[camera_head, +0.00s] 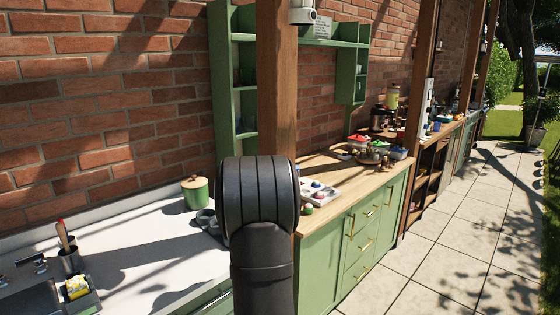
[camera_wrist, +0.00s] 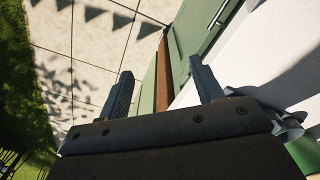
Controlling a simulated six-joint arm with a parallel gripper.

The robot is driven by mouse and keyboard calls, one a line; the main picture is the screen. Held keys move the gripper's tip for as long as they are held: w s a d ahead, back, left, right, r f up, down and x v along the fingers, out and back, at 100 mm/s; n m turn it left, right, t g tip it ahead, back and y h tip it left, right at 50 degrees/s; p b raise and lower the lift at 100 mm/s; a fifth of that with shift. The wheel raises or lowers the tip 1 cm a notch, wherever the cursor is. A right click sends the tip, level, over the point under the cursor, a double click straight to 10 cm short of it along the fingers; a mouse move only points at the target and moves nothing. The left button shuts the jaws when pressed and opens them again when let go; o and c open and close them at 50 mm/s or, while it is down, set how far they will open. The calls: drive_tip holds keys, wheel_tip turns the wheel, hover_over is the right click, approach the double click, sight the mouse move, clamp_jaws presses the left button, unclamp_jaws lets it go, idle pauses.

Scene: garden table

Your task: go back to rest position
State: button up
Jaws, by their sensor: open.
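In the wrist view my gripper (camera_wrist: 163,90) is open, its two dark fingers well apart with nothing between them. Past the fingers lie a wooden post, green cabinet fronts and pale paving, all below and apart from the gripper. In the head view my black arm rises in front of the counter and covers part of it; the gripper's fingers do not show there.
A white counter (camera_head: 150,240) holds a green canister (camera_head: 195,192), a utensil pot (camera_head: 70,258) and a caddy with a yellow sponge (camera_head: 77,288). A wooden counter (camera_head: 340,177) holds several bowls and jars. A post (camera_head: 277,80) stands behind my arm. Paving (camera_head: 450,230) at right is clear.

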drive_tip(key=shift+n, duration=0.5)
drive_tip(key=shift+w+a+r, duration=0.1)
drive_tip(key=shift+a+r, duration=0.2)
drive_tip(key=shift+a, duration=0.35)
drive_tip(key=shift+s+a+r, duration=0.1)
drive_tip(key=shift+a+r, duration=0.15)
drive_tip(key=shift+a, duration=0.4)
drive_tip(key=shift+w+a+r, duration=0.1)
drive_tip(key=shift+a+r, duration=0.2)
drive_tip(key=shift+a, duration=0.35)
